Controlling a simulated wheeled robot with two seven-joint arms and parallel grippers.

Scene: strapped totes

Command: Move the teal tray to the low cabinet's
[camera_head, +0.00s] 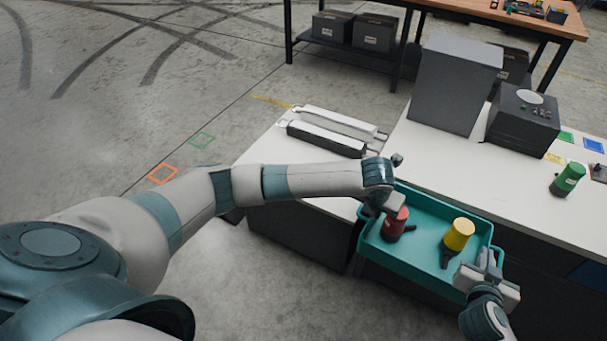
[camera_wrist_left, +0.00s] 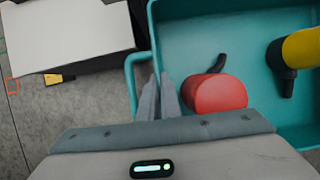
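The teal tray (camera_head: 400,265) is in front of the white counters in the head view, its near side out past their edge. It holds a red-topped object (camera_head: 395,222) and a yellow-topped object (camera_head: 459,235), each with a dark part. My left gripper (camera_head: 388,200) is at the tray's left end. In the left wrist view its fingers (camera_wrist_left: 160,100) are close together over the tray's left wall, beside the handle loop (camera_wrist_left: 131,80). My right gripper (camera_head: 484,265) is at the tray's right end, its fingers on the wall there. The low cabinet (camera_head: 262,165) has a white top, left of the tray.
Two long white-and-dark bars (camera_head: 330,130) lie on the low cabinet's back part. The higher counter (camera_head: 450,155) holds a grey box (camera_head: 452,85), a dark machine (camera_head: 523,118) and a green-topped object (camera_head: 567,180). A wooden table (camera_head: 500,12) stands behind.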

